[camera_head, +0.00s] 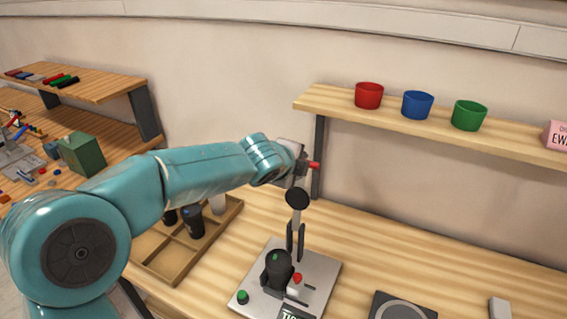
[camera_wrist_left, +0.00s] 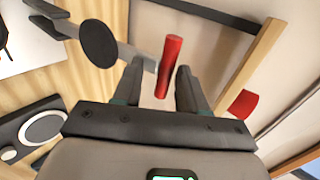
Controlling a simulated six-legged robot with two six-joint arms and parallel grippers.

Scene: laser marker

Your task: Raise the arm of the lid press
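The lid press has a light grey base (camera_head: 322,272) on the table. Its grey arm (camera_head: 296,219) stands nearly upright, with a black disc (camera_head: 297,198) on it and a red handle (camera_head: 314,165) at the top. A black cup (camera_head: 278,270) stands on the base. My left gripper (camera_head: 299,166) is at the top of the press arm. In the left wrist view, the red handle (camera_wrist_left: 169,65) lies between its fingers (camera_wrist_left: 160,72), which are apart with gaps beside it. The disc (camera_wrist_left: 98,43) is left of the fingers. My right gripper is not in view.
A shelf (camera_head: 320,101) with red (camera_head: 369,95), blue (camera_head: 417,104) and green (camera_head: 468,115) cups is above and right of the gripper. A divided wooden tray (camera_head: 160,264) is partly behind my left arm. A dark plate with a ring (camera_head: 400,308) lies right of the press.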

